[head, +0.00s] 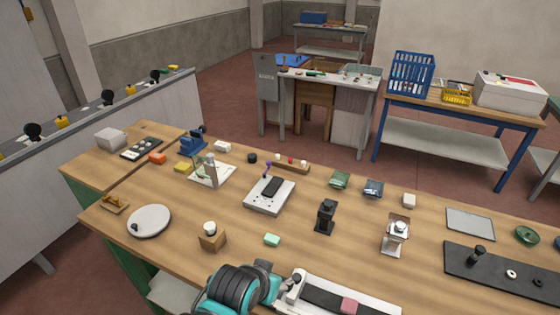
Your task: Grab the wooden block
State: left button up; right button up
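A small wooden block (213,242) stands on the near left part of the wooden workbench (340,223). A white rounded piece (209,228) sits on top of it. A long low wooden strip (292,167) with small red and white pieces on it lies at the back edge of the bench. A wooden piece (113,204) with a curved top lies at the bench's left end. Neither of my grippers shows in the head view.
A teal and black machine (235,288) with stacked wheels stands at the near edge, close to the block. A round grey plate (149,220) lies left of the block, and a mint-green piece (272,240) lies right of it. Bare bench surface lies around the block.

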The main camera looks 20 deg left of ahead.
aim_at(212, 243)
jog(key=u, duration=1.45)
jog(key=i+j, duration=0.65)
jog(key=j, duration=0.15)
jog(key=i+j+z, duration=0.15)
jog(key=z, duration=0.25)
jog(key=i+j+z, duration=0.1)
jog(key=j+z, duration=0.3)
jog(key=i+j+z, duration=0.1)
jog(key=j+z, duration=0.3)
jog(key=l+z, duration=0.1)
jog(key=z, duration=0.2)
